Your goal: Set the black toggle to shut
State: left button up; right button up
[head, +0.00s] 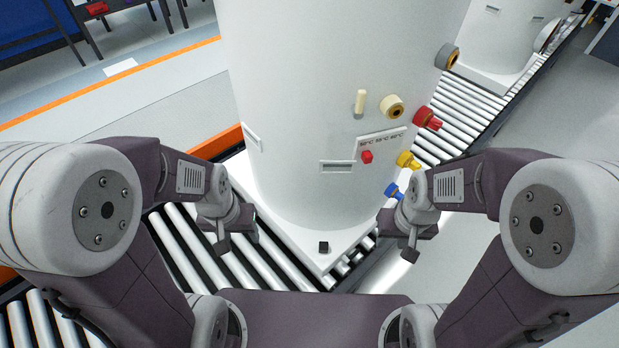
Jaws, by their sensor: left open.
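The tank's front carries a red button (367,157), a cream handle (360,102), and red (427,118) and yellow (407,160) fittings sticking out at right. Roller conveyor (200,258) lies left of the base. The space above the toggle is clear.

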aim_at(346, 259)
jog(key=k, duration=0.7)
jog(key=k+l+u, duration=0.15)
jog(key=k+l, duration=0.15)
jog(key=l, duration=0.25)
jog(key=k+l+u, duration=0.2)
jog(key=k+l, duration=0.15)
jog(key=l, duration=0.15)
jog(key=k+l+u, duration=0.15)
jog(key=k+l, duration=0.2)
jog(key=l, duration=0.1)
